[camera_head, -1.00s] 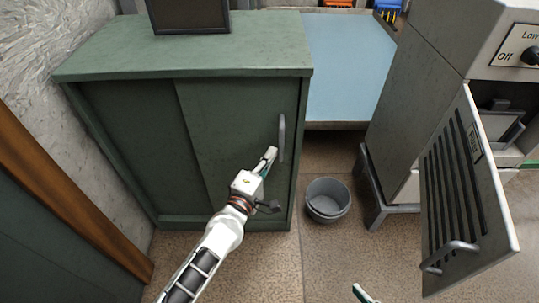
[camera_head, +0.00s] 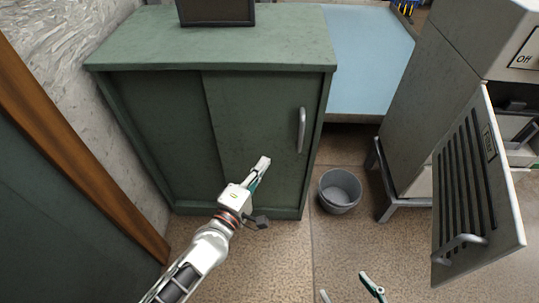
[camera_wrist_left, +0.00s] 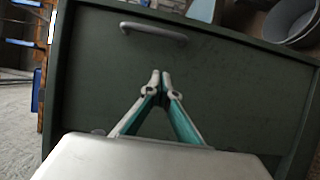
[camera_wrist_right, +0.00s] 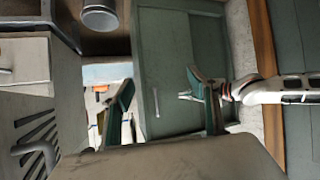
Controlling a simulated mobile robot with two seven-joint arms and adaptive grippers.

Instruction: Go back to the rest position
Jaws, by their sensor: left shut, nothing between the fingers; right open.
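My left gripper (camera_head: 264,163) is shut and empty in front of the green cabinet (camera_head: 165,140), left of its silver door handle (camera_head: 301,130). In the left wrist view its fingertips (camera_wrist_left: 161,74) meet, below the handle (camera_wrist_left: 154,31) and apart from it. My right gripper (camera_head: 348,287) shows only its fingertips at the bottom edge of the head view. In the right wrist view its fingers (camera_wrist_right: 160,85) stand wide apart with nothing held between them. My left gripper (camera_wrist_right: 190,96) also shows there, beyond the right gripper.
A grey bucket (camera_head: 340,190) stands on the floor right of the cabinet. A grey machine (camera_head: 450,90) stands at the right with its slatted door (camera_head: 470,190) swung open. A dark box (camera_head: 215,10) sits on the cabinet. A brown post (camera_head: 75,130) and wall lie at the left.

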